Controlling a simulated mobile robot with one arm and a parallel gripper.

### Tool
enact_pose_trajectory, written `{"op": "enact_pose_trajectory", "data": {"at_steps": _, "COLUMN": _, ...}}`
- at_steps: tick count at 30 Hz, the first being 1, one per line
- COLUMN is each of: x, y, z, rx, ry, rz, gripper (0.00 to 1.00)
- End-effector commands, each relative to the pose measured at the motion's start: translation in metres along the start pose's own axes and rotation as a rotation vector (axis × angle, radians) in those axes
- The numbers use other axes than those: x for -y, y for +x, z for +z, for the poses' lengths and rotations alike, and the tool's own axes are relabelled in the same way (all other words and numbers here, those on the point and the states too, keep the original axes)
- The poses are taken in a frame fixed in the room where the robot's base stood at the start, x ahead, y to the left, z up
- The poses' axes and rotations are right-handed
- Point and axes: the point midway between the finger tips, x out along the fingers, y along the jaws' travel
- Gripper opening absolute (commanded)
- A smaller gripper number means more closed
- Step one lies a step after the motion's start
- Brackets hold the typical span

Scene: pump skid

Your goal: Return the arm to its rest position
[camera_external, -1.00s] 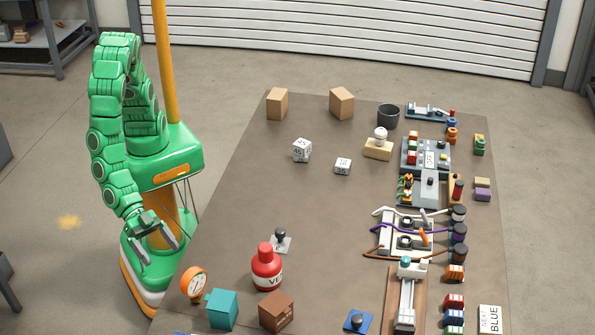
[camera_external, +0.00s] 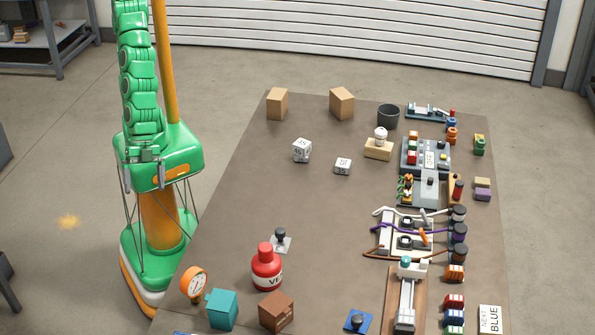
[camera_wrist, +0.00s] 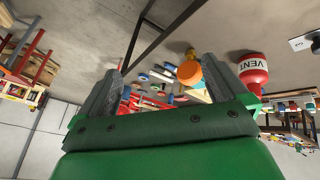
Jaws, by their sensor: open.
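My green arm stands raised along the orange column at the left of the external view, beyond the table's left edge. My gripper (camera_external: 143,181) hangs at its lower end with the fingertips pointing down, in front of my green body. Its jaws are apart and hold nothing. In the wrist view, the two dark fingers of my gripper (camera_wrist: 155,80) stand wide apart, with nothing gripped between them. The arm is clear of the table and of everything on it.
The brown table (camera_external: 240,180) fills the right side. A red bottle (camera_external: 266,268), an orange gauge (camera_external: 194,284) and a teal box (camera_external: 222,309) stand near its front left. The bottle also shows in the wrist view (camera_wrist: 252,70). Open floor (camera_external: 60,180) lies left.

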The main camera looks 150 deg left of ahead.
Motion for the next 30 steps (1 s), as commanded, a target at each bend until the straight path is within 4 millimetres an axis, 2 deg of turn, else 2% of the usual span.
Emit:
{"op": "enact_pose_trajectory", "data": {"at_steps": 1, "x": 0.007, "y": -0.013, "z": 0.010, "rx": 0.030, "ry": 0.011, "rz": -0.007, "gripper": 1.00}}
{"op": "enact_pose_trajectory", "data": {"at_steps": 8, "x": 0.043, "y": -0.065, "z": 0.067, "rx": 0.193, "ry": 0.059, "rz": -0.062, "gripper": 1.00}}
{"op": "enact_pose_trajectory", "data": {"at_steps": 18, "x": 0.089, "y": -0.151, "z": 0.174, "rx": 0.495, "ry": 0.034, "rz": -0.198, "gripper": 1.00}}
{"op": "enact_pose_trajectory", "data": {"at_steps": 21, "x": 0.101, "y": -0.172, "z": 0.199, "rx": 0.564, "ry": 0.015, "rz": -0.240, "gripper": 1.00}}
{"op": "enact_pose_trajectory", "data": {"at_steps": 25, "x": 0.109, "y": -0.190, "z": 0.218, "rx": 0.621, "ry": -0.003, "rz": -0.276, "gripper": 1.00}}
{"op": "enact_pose_trajectory", "data": {"at_steps": 30, "x": 0.109, "y": -0.190, "z": 0.218, "rx": 0.621, "ry": -0.003, "rz": -0.276, "gripper": 1.00}}
